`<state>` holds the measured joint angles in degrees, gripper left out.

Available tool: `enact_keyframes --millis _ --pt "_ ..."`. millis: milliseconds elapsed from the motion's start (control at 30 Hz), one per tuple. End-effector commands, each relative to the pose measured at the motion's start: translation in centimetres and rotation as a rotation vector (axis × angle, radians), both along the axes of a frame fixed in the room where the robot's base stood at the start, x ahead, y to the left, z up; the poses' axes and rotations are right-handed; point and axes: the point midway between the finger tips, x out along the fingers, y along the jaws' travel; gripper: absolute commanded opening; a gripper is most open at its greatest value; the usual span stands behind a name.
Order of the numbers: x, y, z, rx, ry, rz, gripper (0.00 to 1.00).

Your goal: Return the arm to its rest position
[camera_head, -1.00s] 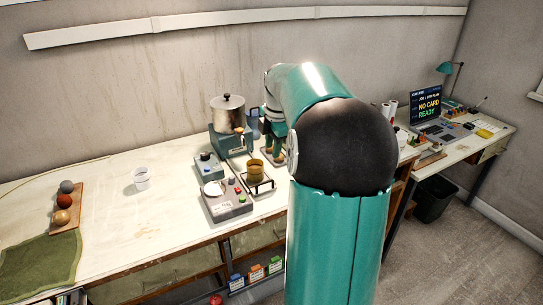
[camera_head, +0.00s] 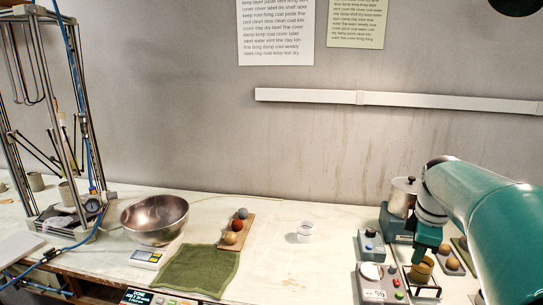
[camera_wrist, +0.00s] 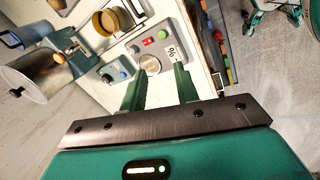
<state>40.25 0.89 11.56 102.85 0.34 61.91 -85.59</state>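My arm is teal and reaches in from the right side of the head view, over the right part of the bench. In the wrist view my gripper (camera_wrist: 160,90) shows two green fingers standing apart, with nothing between them. Past the fingertips is a grey control box (camera_wrist: 157,50) with a round plate and coloured buttons; it also shows in the head view (camera_head: 380,284). The fingers appear clear of it. In the head view the gripper's fingertips are not clearly seen, near the steel pot and the tan cup.
A steel pot (camera_head: 404,195), a tan cup (camera_head: 421,268) on a stand and a small blue-grey box (camera_head: 371,244) crowd the bench by my arm.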

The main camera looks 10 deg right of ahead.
Motion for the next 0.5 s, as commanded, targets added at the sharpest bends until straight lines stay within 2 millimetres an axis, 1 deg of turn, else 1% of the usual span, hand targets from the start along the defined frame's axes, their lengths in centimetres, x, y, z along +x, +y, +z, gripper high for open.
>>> enact_keyframes --millis 33,100,167,200,267,300,400,500 --pt "-0.7 2.8 0.6 0.001 -0.023 -0.05 0.31" --pt "-1.9 6.0 1.0 0.017 -0.057 -0.142 0.31" --pt "-3.1 8.5 1.2 0.036 -0.088 -0.221 0.31" --pt "-4.0 10.2 1.2 0.051 -0.11 -0.273 0.31" --pt "-5.4 12.4 1.2 0.081 -0.143 -0.351 0.31" --pt "-6.4 13.9 1.0 0.103 -0.165 -0.402 0.31" --pt "-9.0 17.1 0.5 0.172 -0.216 -0.53 0.31" --pt "-11.7 19.8 -0.4 0.254 -0.259 -0.654 0.31"
